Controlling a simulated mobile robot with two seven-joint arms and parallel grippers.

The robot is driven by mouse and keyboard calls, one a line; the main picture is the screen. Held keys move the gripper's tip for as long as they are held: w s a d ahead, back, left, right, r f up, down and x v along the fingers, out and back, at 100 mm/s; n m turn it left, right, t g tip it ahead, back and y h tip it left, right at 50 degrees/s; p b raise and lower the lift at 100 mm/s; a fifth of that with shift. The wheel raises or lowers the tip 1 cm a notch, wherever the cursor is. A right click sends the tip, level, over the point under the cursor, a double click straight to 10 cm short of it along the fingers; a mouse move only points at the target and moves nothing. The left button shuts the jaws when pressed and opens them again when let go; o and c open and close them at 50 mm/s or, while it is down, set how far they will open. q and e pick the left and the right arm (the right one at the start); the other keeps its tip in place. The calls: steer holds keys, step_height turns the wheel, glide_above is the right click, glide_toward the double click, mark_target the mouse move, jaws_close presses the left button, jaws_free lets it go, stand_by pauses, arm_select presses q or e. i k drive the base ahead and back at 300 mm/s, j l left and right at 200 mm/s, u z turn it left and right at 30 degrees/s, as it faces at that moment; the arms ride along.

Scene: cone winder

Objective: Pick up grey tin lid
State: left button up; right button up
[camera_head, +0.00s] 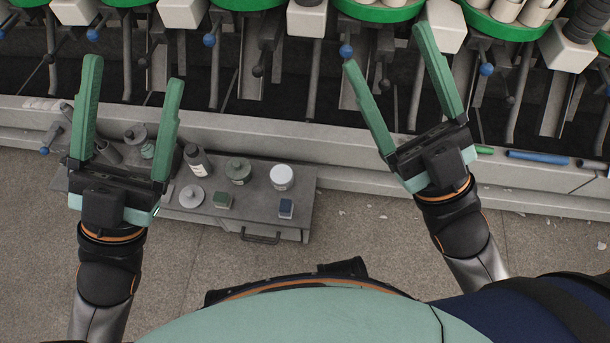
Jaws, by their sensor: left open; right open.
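A flat round light-grey disc (192,196), which looks like the grey tin lid, lies on the grey bench top (260,205) near its front edge. My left gripper (133,76) is open and empty, with its green fingers pointing away from me. In the picture the disc is just right of its right finger, apart from it. The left gripper and fingers hide part of the bench's left end. My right gripper (387,48) is open and empty, to the right of the bench and in front of the machine.
The winder's pale rail (340,160) runs behind. A blue tube (537,157) lies on it at right.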

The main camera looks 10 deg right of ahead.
mark_target(192, 197)
steer(key=j+z, duration=0.2)
steer(key=j, duration=0.25)
steer(key=j+z, duration=0.2)
steer(key=j, duration=0.2)
steer(key=k+j+z, duration=0.15)
steer(key=j, duration=0.25)
steer(key=j+z, duration=0.2)
steer(key=j, duration=0.25)
steer(key=k+j+z, duration=0.2)
steer(key=j, duration=0.15)
steer(key=i+j+z, duration=0.1)
steer(key=i+j, duration=0.15)
steer(key=i, duration=0.05)
